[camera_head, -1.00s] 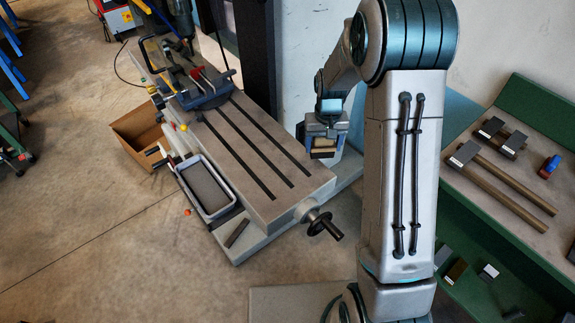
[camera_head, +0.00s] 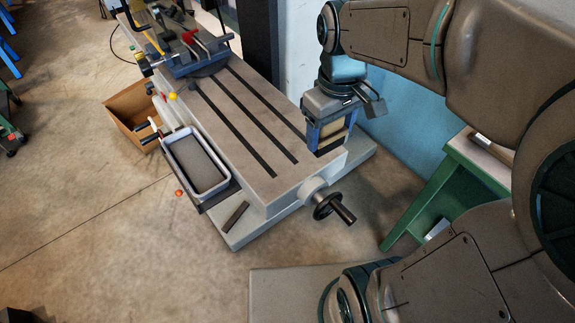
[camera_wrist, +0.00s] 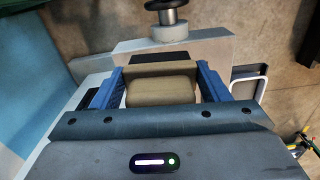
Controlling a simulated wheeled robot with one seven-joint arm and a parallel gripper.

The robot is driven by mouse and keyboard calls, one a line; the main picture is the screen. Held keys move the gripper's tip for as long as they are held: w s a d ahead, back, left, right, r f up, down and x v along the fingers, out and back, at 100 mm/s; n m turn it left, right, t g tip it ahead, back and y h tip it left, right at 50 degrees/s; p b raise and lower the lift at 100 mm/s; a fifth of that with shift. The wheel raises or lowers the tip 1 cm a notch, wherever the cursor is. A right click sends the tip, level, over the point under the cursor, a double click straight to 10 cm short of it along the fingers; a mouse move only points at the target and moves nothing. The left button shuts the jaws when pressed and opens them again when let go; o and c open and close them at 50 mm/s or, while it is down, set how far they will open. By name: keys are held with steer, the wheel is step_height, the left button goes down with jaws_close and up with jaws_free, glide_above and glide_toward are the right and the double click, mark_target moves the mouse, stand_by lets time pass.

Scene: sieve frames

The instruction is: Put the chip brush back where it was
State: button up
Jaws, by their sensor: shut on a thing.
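My gripper (camera_head: 331,132) is over the right end of the slotted machine table (camera_head: 222,118). Its blue fingers are shut on a tan, block-shaped thing, which I take to be the chip brush (camera_head: 331,128). In the wrist view the brush (camera_wrist: 161,91) sits between the two fingers of the gripper (camera_wrist: 157,88), with a wider tan part beyond it. Its lower end is partly hidden, and I cannot tell whether it touches the table.
A grey-lined tray (camera_head: 196,165) hangs at the table's left side. A handwheel (camera_head: 333,207) sticks out at the near end. A dark bar (camera_head: 235,216) lies on the machine base. A vise (camera_head: 190,45) stands at the far end. A green bench (camera_head: 440,185) is at right.

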steer(key=shift+n, duration=0.4)
steer(key=w+a+f, duration=0.4)
steer(key=a, duration=0.1)
steer(key=w+a+f+p, duration=0.1)
steer(key=w+a+f, duration=0.1)
steer(key=f, duration=0.1)
steer(key=shift+a, duration=0.4)
steer(key=shift+f, duration=2.05)
steer(key=shift+f, duration=0.2)
steer(key=o, duration=0.9)
steer(key=shift+o, duration=0.2)
steer(key=shift+r, duration=0.15)
